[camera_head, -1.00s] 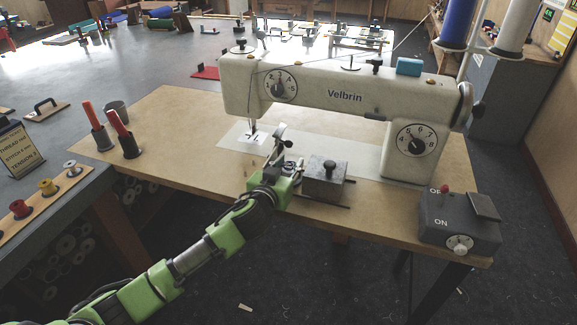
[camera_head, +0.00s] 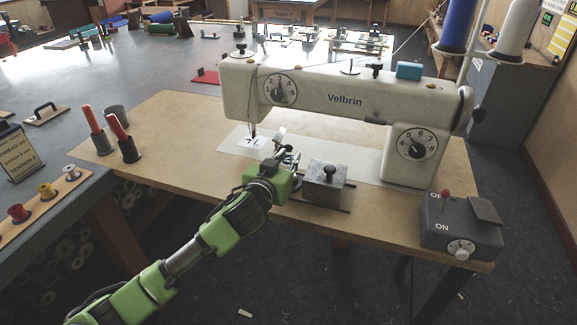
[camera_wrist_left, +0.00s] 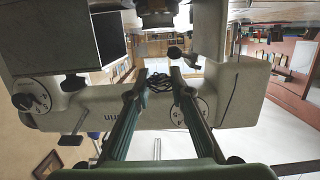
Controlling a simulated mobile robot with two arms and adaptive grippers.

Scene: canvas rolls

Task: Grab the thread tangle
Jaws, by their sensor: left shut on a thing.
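The thread tangle (camera_wrist_left: 158,82) is a small dark bundle of loops between my left fingertips in the wrist view. My left gripper (camera_wrist_left: 159,86) is shut on it, with one finger on each side. In the head view my left gripper (camera_head: 284,148) is over the front of the sewing table, just in front of the needle area. The tangle cannot be made out there. My right gripper is not in view.
The white sewing machine (camera_head: 345,98) stands close behind the gripper. A grey metal block with a knob (camera_head: 325,184) sits just right of it. A switch box (camera_head: 460,225) is at the table's right front corner. Orange-handled tools (camera_head: 122,138) stand left; the wooden tabletop (camera_head: 185,130) between is clear.

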